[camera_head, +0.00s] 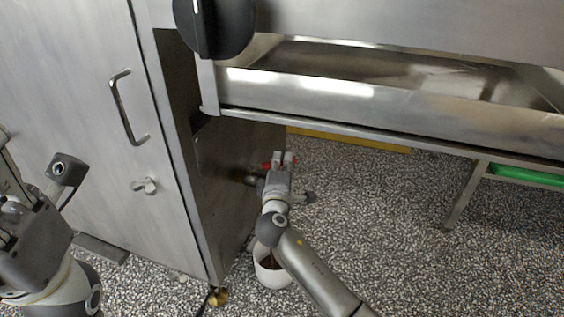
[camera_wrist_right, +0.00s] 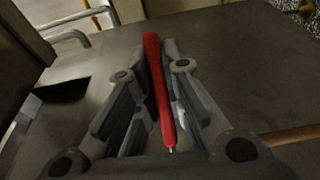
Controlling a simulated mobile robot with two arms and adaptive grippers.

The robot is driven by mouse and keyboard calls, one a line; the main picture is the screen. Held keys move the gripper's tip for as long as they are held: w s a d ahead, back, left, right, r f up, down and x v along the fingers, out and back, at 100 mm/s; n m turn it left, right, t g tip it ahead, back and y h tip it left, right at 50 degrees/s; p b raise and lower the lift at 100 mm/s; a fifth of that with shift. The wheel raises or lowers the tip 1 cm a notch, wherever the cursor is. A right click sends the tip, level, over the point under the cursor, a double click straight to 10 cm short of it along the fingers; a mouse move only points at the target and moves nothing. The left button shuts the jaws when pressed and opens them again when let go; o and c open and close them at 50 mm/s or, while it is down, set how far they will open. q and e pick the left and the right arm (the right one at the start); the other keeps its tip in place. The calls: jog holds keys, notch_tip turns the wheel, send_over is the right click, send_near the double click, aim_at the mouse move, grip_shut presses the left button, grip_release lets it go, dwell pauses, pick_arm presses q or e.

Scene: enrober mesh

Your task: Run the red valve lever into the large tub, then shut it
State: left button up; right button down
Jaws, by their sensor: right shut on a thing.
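The red valve lever (camera_wrist_right: 158,85) runs lengthwise between the two fingers of my right gripper (camera_wrist_right: 150,75) in the right wrist view. The fingers are shut on it. In the head view my right gripper (camera_head: 284,160) is at the right side of the steel cabinet, and small red bits of the lever (camera_head: 266,165) show beside the fingers. A white tub (camera_head: 261,277) with brown contents stands on the floor below, partly covered by my right arm. The valve outlet is hidden, and I cannot tell whether anything flows. My left arm is at the left edge; its finger opening is unclear.
The steel cabinet (camera_head: 85,110) has a door handle and a latch. A steel trough (camera_head: 400,105) overhangs the gripper area on the right. A table leg (camera_head: 465,200) and a green tray (camera_head: 525,176) are further right. The speckled floor between is clear.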

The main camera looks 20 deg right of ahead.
jog(key=shift+f, duration=0.1)
jog(key=c, duration=1.5)
grip_release()
jog(key=shift+a, duration=0.1)
jog(key=v, duration=1.2)
